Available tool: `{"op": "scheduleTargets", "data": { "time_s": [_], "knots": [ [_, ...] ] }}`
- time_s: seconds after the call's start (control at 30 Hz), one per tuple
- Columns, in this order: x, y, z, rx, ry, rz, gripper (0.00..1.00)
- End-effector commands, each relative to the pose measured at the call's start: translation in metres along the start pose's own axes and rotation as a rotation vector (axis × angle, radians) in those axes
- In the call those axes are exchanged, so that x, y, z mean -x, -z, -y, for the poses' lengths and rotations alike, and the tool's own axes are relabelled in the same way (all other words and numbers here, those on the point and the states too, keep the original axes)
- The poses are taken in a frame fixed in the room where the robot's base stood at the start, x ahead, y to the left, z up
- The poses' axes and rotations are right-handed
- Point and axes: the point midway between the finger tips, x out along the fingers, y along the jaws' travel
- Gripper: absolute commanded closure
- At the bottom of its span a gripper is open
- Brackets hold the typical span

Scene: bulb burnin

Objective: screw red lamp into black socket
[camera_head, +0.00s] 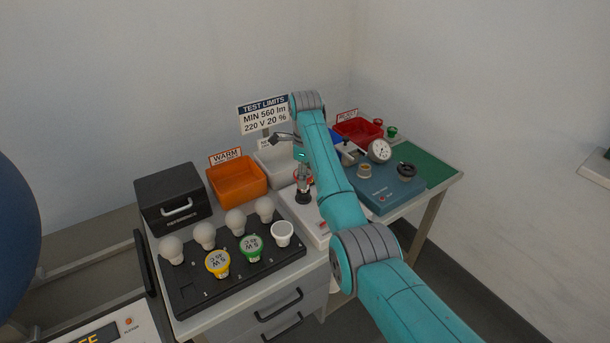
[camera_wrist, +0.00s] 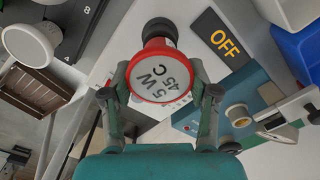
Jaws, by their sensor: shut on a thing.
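The red lamp (camera_wrist: 160,80), a red-rimmed disc marked "5 W 45 C", is between the two fingers of my gripper (camera_wrist: 160,72) in the wrist view. My gripper is shut on it. The black socket (camera_wrist: 160,29) shows just beyond the lamp's neck, in line with it. In the head view the black socket (camera_head: 303,198) stands on the white unit, right below my gripper (camera_head: 303,181). The lamp is mostly hidden there by the gripper and arm. I cannot tell whether its base is touching or inside the socket.
A black tray (camera_head: 190,298) with white, yellow and green lamps is at the left. An orange bin (camera_head: 238,183), a white bin (camera_head: 275,160) and a red bin (camera_head: 357,131) stand behind. A blue instrument box (camera_head: 392,190) is close at right. The display (camera_wrist: 222,38) reads OFF.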

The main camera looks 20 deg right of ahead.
Motion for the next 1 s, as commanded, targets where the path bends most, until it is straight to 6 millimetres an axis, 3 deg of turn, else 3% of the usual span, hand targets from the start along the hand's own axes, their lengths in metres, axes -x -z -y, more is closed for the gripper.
{"op": "scheduleTargets", "data": {
  "time_s": [0.5, 0.87, 0.9, 0.93, 1.0],
  "knots": [
    [-0.0030, 0.0024, -0.0009, -0.561, -0.001, -0.004, 0.75],
    [-0.0019, 0.0024, 0.0000, -0.628, 0.002, -0.001, 0.75],
    [-0.0018, 0.0023, 0.0001, -0.627, 0.003, -0.001, 0.31],
    [-0.0017, 0.0022, 0.0001, -0.627, 0.003, -0.001, 0.23],
    [-0.0013, 0.0017, -0.0001, -0.626, 0.002, 0.000, 0.22]
  ]
}}
